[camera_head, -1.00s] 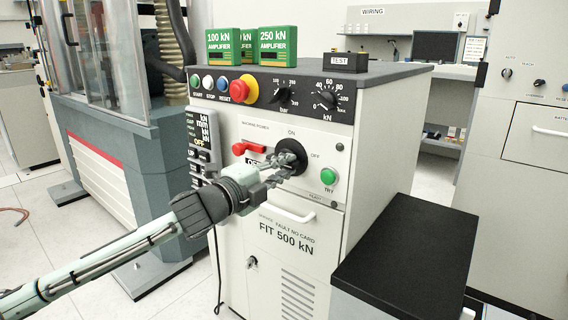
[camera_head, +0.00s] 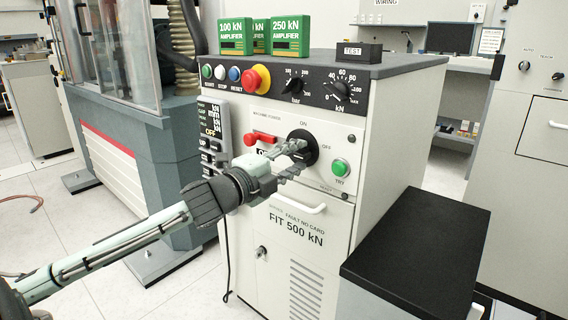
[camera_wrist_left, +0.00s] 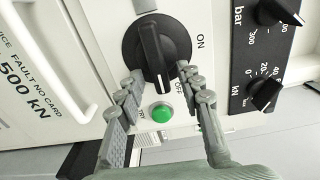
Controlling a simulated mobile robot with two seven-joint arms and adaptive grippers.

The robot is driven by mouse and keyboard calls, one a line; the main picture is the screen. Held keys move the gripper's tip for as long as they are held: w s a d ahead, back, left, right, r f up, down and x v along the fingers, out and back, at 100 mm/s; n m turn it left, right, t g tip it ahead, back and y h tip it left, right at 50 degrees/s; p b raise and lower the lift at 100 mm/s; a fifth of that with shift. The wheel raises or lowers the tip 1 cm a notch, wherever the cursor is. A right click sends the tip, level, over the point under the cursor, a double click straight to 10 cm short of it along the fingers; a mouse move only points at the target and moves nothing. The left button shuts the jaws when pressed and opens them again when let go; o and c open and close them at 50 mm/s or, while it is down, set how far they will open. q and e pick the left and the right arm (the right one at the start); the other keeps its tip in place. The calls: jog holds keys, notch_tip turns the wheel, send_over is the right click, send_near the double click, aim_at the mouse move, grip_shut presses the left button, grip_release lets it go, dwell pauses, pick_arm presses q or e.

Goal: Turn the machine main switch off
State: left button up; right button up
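The main switch (camera_head: 308,158) is a black round rotary knob with a raised bar handle, on the front panel of the white machine cabinet. ON is printed above it and OFF to its right. In the left wrist view, the knob (camera_wrist_left: 155,50) shows clearly, its bar running roughly top to bottom, with the lower end near the OFF print. My left gripper (camera_head: 290,157) is at the switch, partly covering it in the head view. In the left wrist view, its fingers (camera_wrist_left: 160,84) are spread to either side of the handle's lower end; contact cannot be told. My right gripper is not in view.
A green TRY button (camera_head: 340,168) sits below right of the switch, and a red lever (camera_head: 262,138) at its left. A red emergency knob (camera_head: 252,80) is above. A white handle (camera_head: 299,207) is below. A black-topped low cabinet (camera_head: 420,250) stands at the right.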

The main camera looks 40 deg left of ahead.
pick_arm(q)
jog(key=s, duration=1.1)
jog(key=shift+s+a, duration=0.4)
jog(key=shift+a, duration=0.05)
